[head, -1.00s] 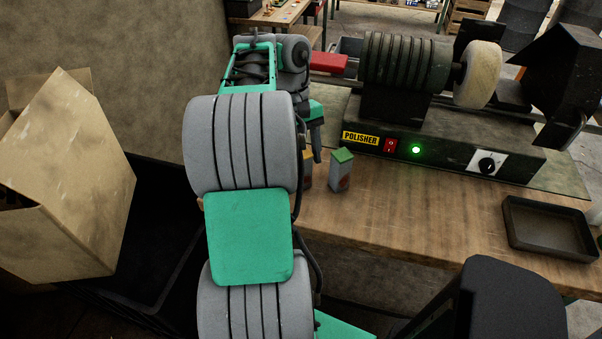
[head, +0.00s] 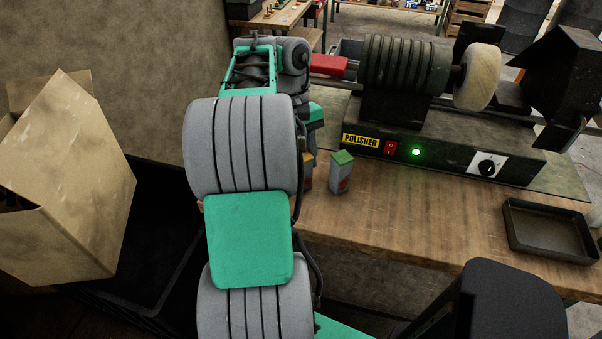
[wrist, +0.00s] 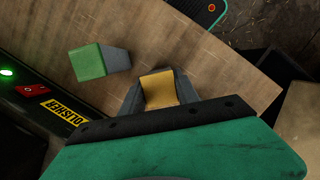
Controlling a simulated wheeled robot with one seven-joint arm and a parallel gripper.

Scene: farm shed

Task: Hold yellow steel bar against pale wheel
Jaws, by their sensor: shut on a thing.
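The pale wheel (head: 478,77) is on the right end of the polisher's shaft in the head view, and nothing touches it. My gripper shows in the wrist view (wrist: 158,92), its two grey fingers shut on a yellow block-like piece that I take for the yellow steel bar (wrist: 160,90). Only a short part of the bar shows; the rest is hidden by the fingers and my green wrist. My gripper is left of the polisher, well apart from the pale wheel.
The polisher base (head: 430,140) has a lit green lamp (head: 416,152). A black tray (head: 549,230) lies right. Bare bench (head: 420,215) lies between.

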